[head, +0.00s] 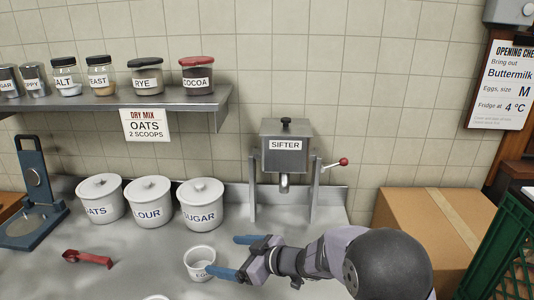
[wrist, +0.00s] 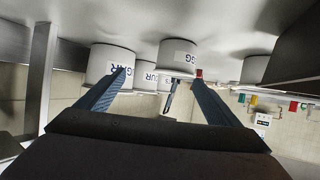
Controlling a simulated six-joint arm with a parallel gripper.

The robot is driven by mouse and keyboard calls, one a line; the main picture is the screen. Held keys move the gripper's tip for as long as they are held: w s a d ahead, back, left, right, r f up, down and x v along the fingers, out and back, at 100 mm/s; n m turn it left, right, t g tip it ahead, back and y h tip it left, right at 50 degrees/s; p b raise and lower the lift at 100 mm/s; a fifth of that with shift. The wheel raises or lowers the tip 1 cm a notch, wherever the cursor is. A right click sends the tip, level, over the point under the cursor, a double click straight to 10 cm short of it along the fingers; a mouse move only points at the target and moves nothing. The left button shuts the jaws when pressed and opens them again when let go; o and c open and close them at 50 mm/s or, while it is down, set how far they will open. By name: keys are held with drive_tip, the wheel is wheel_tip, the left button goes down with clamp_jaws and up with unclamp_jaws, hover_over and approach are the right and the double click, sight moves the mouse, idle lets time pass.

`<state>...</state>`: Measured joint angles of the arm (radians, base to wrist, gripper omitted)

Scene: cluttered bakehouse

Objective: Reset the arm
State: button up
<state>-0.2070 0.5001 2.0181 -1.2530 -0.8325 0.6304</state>
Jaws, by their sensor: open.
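My gripper (head: 225,256) is low over the steel worktop, to the right of a white cup (head: 198,257) labelled EGG. Its two blue fingers are spread apart with nothing between them. In the head view the nearer finger overlaps the cup's right edge; I cannot tell whether it touches. In the wrist view, which is upside down, the open fingers (wrist: 161,77) frame the scene and the cup (wrist: 178,54) shows beyond them, near the right fingertip.
White lidded canisters of oats (head: 99,199), flour (head: 148,203) and sugar (head: 200,207) stand behind. A sifter (head: 286,157) stands at the back. A red scoop (head: 87,259) lies left. A cardboard box (head: 436,222) and green crate (head: 500,255) are right.

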drive_tip(key=d+r+m+t+h+p, duration=0.1)
drive_tip(key=d+r+m+h+p, duration=0.35)
drive_tip(key=d, duration=0.65)
drive_tip(key=d+r+m+t+h+p, duration=0.1)
drive_tip(key=d+r+m+h+p, duration=0.3)
drive_tip(key=d, duration=0.6)
drive_tip(key=s+d+r+m+g+h+p, duration=0.1)
drive_tip(key=s+d+g+h+p, duration=0.2)
drive_tip(key=s, duration=0.4)
drive_tip(key=s+d+m+g+h+p, duration=0.1)
drive_tip(key=s+d+m+p, duration=0.15)
drive_tip(key=s+d, duration=0.3)
drive_tip(key=s+a+r+g+p, duration=0.15)
drive_tip(key=s+g+p, duration=0.25)
drive_tip(key=s, duration=0.9)
drive_tip(key=shift+m+y, duration=0.4)
drive_tip(key=shift+y, duration=0.05)
wheel_tip(320, 180, down, 5)
drive_tip(key=b, duration=0.5)
drive_tip(key=shift+s+r+b, duration=0.1)
drive_tip(key=shift+b, duration=0.2)
